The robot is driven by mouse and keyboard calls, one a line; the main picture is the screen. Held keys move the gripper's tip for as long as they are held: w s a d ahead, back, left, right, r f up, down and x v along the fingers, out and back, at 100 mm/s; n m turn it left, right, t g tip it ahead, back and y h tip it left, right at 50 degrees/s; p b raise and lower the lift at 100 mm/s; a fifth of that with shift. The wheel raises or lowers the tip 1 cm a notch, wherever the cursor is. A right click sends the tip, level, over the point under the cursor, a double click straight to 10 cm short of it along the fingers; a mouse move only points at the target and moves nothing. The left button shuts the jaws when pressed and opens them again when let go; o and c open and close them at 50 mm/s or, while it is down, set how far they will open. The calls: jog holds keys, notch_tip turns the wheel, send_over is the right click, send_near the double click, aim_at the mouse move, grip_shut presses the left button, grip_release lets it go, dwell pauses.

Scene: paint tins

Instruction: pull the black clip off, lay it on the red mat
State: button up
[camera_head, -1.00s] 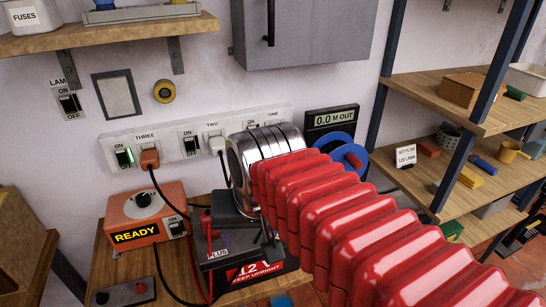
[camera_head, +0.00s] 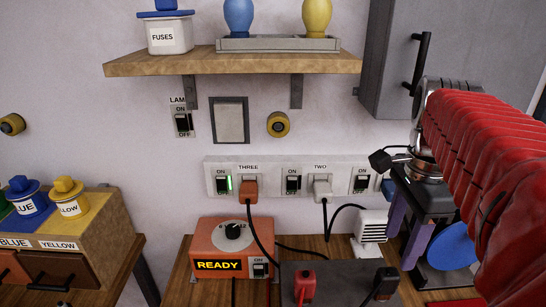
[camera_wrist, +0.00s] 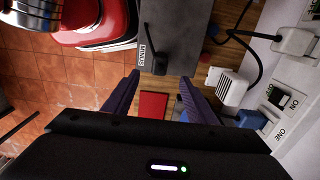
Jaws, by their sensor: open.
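The black clip (camera_head: 383,284) sits at the right end of the grey battery top (camera_head: 338,278), with a dark lead at it. In the wrist view the black clip (camera_wrist: 156,50) is by the MINUS label, ahead of the fingertips. My gripper (camera_head: 398,248) has two purple fingers, open and empty, up and to the right of the clip in the head view. In the wrist view my gripper (camera_wrist: 160,77) has its fingers spread, apart from the clip. The red mat (camera_wrist: 153,105) shows between the fingers on the wooden bench. Part of it is hidden.
A red clip (camera_head: 305,287) stands on the battery's left end. An orange READY box (camera_head: 232,250) is behind left. A white plug block (camera_head: 370,226) is near my fingers. A power strip (camera_head: 290,178) with plugs and cables runs along the wall.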

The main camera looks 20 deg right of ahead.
aim_at(385, 285)
jog(key=shift+f, duration=0.15)
notch_tip(385, 285, down, 14)
jog(key=shift+r, duration=0.25)
dwell(0.5)
jog(key=shift+c, duration=0.4)
jog(key=c, duration=1.2)
